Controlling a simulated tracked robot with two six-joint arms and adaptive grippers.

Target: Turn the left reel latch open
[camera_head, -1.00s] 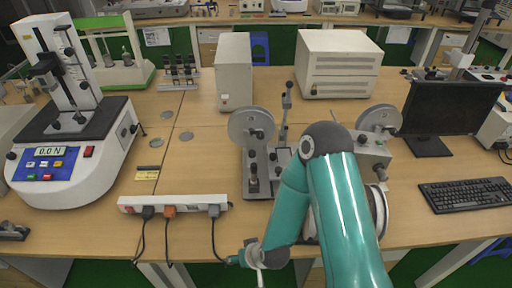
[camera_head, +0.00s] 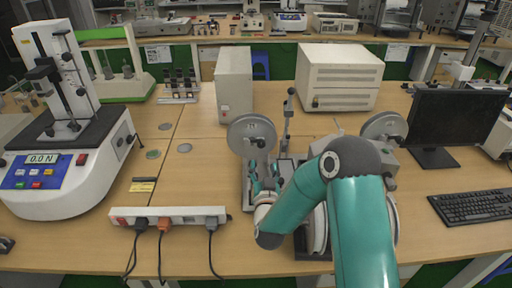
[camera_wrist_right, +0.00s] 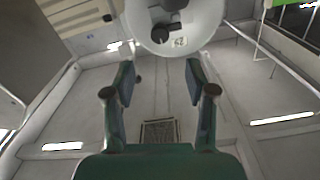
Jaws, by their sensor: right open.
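The left reel (camera_head: 243,129) is a grey disc on the tester in the middle of the table. Its small dark latch (camera_head: 260,143) shows at the hub. My right gripper (camera_head: 265,167) is just below the hub, fingers pointing up toward it. In the right wrist view, my right gripper (camera_wrist_right: 160,72) is open with nothing between its fingers. There the pale disc of the reel (camera_wrist_right: 204,25) is beyond the fingertips, with the dark latch (camera_wrist_right: 161,34) on it, apart from the fingers. My left gripper is not in view.
The right reel (camera_head: 384,124) stands on the tester's other side, partly behind my arm. A power strip (camera_head: 180,212) lies at the front left. A force gauge stand (camera_head: 75,150) is at left. A monitor (camera_head: 447,115) and keyboard (camera_head: 475,204) are at right.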

